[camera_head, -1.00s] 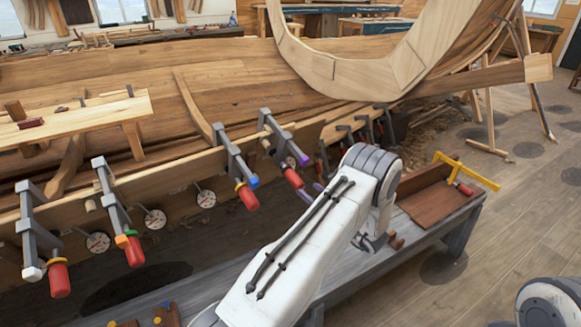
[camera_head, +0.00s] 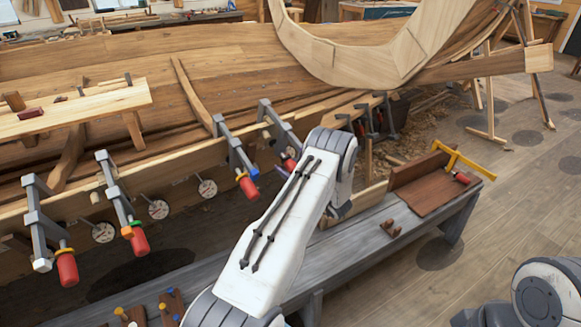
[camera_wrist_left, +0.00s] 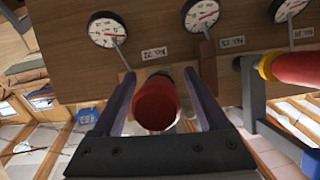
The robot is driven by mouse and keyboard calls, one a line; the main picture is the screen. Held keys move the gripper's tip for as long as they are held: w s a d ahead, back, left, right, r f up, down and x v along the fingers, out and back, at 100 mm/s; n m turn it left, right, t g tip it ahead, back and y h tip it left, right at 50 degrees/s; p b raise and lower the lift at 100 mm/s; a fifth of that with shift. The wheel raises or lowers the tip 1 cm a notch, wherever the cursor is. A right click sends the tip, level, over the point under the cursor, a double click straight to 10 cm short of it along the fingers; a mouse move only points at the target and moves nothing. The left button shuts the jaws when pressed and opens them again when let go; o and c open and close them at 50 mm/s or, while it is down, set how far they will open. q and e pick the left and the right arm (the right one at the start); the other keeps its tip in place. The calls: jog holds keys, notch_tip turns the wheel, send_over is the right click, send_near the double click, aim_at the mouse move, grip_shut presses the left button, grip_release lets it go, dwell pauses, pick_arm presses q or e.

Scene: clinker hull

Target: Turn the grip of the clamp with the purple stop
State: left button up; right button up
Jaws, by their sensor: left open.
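The clamp with the purple stop (camera_head: 276,122) is on the hull's plank edge, rightmost of the near row, partly behind my left forearm. A bit of its red grip (camera_head: 289,164) shows beside the arm; I cannot make out the purple stop now. In the left wrist view a red grip (camera_wrist_left: 157,104) points at the camera, between the two fingers of my left gripper (camera_wrist_left: 159,73). The gripper is open, with a finger on each side; gaps show, and contact is hard to tell. My right gripper is out of view.
A neighbouring clamp with a blue stop (camera_head: 253,171) stands just left; more clamps line the plank. Dial gauges (camera_wrist_left: 106,30) sit behind. A grey bench (camera_head: 345,255) runs below.

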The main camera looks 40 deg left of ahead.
pick_arm(q)
grip_shut()
jog(key=shift+w+d, duration=0.1)
jog(key=shift+d, duration=0.2)
jog(key=shift+a, duration=0.2)
jog(key=shift+a+m+g+b, duration=0.1)
jog(key=shift+m+g+b, duration=0.2)
jog(key=shift+b, duration=0.05)
jog(key=shift+s+a+m+g+y+b, duration=0.1)
jog(key=shift+s+m+g+y+b, duration=0.15)
jog(key=shift+m+g+b, duration=0.6)
jog(key=shift+s+m+g+y+b, duration=0.1)
jog(key=shift+m+g+y+b, duration=0.45)
jog(key=shift+m+g+b, duration=0.45)
jog(key=m+b, duration=0.1)
jog(key=m+g+y+b, duration=0.1)
jog(key=m, duration=0.1)
jog(key=shift+s+r+g, duration=0.1)
jog(key=shift+r+g, duration=0.05)
jog(key=shift+g, duration=0.1)
jog(key=shift+r+m+g+y+b, duration=0.15)
jog(key=shift+m+g+y+b, duration=0.2)
jog(key=shift+m+b, duration=0.7)
